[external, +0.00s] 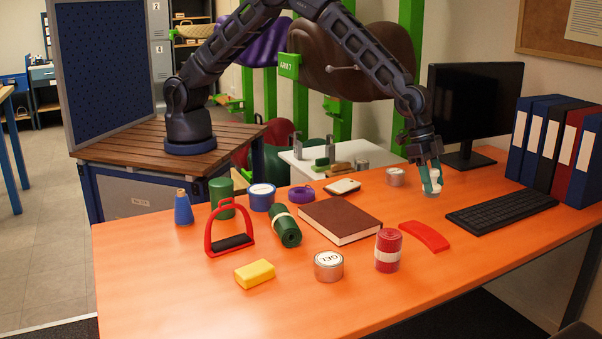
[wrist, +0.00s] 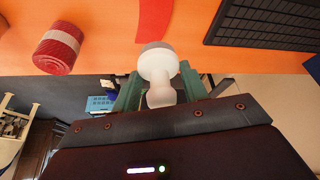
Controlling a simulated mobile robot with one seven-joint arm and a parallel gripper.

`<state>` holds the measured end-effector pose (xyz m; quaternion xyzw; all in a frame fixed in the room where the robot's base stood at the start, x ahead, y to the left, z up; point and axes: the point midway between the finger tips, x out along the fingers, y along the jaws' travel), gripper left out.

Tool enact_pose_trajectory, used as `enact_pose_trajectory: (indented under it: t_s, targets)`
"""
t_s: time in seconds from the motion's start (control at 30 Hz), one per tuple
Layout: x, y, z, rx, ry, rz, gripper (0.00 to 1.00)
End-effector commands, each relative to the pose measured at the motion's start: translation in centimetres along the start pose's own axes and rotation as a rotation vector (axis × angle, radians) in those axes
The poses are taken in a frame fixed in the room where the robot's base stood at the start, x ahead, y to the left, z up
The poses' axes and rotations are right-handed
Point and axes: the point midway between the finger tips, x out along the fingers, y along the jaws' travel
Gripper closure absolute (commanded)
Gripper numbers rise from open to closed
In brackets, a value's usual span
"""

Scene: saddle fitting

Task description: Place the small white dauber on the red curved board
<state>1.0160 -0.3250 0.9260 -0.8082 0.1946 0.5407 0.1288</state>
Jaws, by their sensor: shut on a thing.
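The small white dauber (external: 434,182) is held in my gripper (external: 431,180) above the back right of the orange table. In the wrist view the dauber (wrist: 158,68) shows a round, pale head and a narrower neck between the green fingers of my gripper (wrist: 155,92). The red curved board (external: 424,236) lies flat on the table, nearer the front than my gripper and slightly left of it. Part of the board (wrist: 155,18) also shows at the top of the wrist view, beyond the dauber. The board's top looks bare.
A black keyboard (external: 501,211) lies right of the board, and a red and white roll (external: 388,250) stands left of it. A brown book (external: 339,220), a gel tin (external: 328,266) and a monitor (external: 475,105) are also on the table. The orange surface (external: 450,275) in front of the board is clear.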

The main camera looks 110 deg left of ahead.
Motion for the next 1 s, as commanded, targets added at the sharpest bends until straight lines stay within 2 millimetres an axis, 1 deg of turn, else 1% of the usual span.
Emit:
enact_pose_trajectory:
  t_s: [0.03, 0.1, 0.2, 0.3, 0.4, 0.57, 0.83, 0.9, 1.0]
  targets:
    - [1.2, 0.0, 0.5, 0.0, -0.002, 0.001, 0.79]
    - [2.6, 0.0, 1.1, 0.0, -0.003, 0.001, 0.79]
    - [4.4, 0.0, 1.9, 0.0, -0.003, 0.001, 0.79]
    - [5.6, 0.0, 2.3, 0.0, 0.0, 0.0, 0.79]
    - [6.3, 0.0, 2.6, 0.0, -0.001, 0.0, 0.79]
    - [7.0, 0.0, 2.9, 0.0, 0.0, 0.0, 0.79]
    - [10.1, 0.0, 4.2, 0.0, 0.0, 0.0, 0.79]
    - [10.4, 0.0, 4.3, 0.0, 0.001, 0.0, 0.79]
    - [10.4, 0.0, 4.3, 0.0, 0.001, 0.0, 0.79]
